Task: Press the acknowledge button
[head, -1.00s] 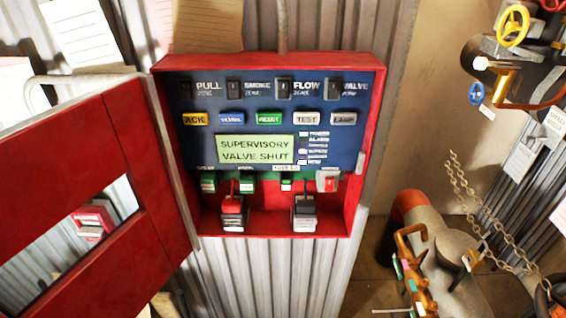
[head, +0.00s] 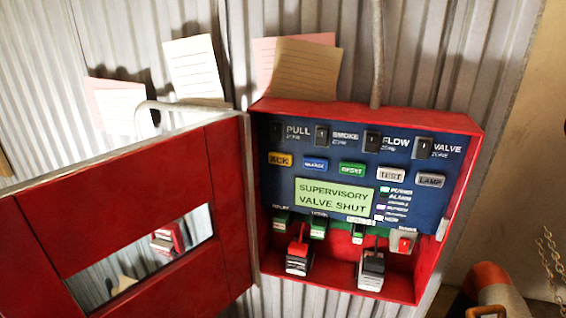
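The yellow acknowledge button, labelled ACK (head: 280,160), is at the left end of the button row on the blue panel (head: 290,189). The panel sits inside an open red cabinet (head: 468,122). The row also has a blue button (head: 315,165), a green RESET button (head: 352,169), a TEST button (head: 390,174) and a LAMP button (head: 431,180). The display (head: 334,194) below reads "SUPERVISORY VALVE SHUT". Neither of my grippers is in view.
The red cabinet door (head: 110,187), with a window in it, stands open to the left. Paper notes (head: 194,68) hang on the corrugated wall above. A grey conduit (head: 377,50) rises from the cabinet top. A red pipe end (head: 497,285) and a chain (head: 553,260) are at lower right.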

